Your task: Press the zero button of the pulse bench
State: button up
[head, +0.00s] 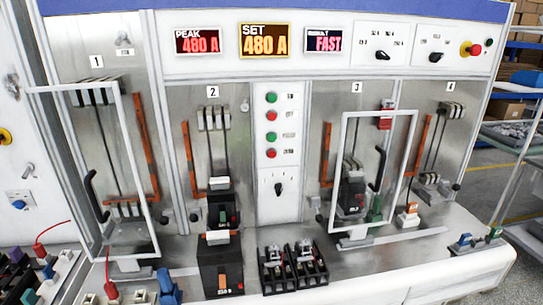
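The pulse bench (225,65) fills the view, with a white upper panel and grey metal bays numbered 1 to 4. A narrow white button column (290,180) stands between bays 2 and 3. It carries a green top button (271,97), a red button (271,115), a green button (271,136) and a red bottom button (271,153). Their labels are too small to read, so I cannot tell which is zero. The peak display (198,41) reads 480 A, the set display (264,41) 480 A, and the result display (323,41) FAST. My gripper is not in view.
Black breakers (220,265) stand in and before bay 2, and open black units (292,266) stand below the button column. White-framed guards cover bay 1 (127,150) and bay 3 (411,150). A red emergency button (476,49) is at upper right. A shelf cart (515,135) stands right.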

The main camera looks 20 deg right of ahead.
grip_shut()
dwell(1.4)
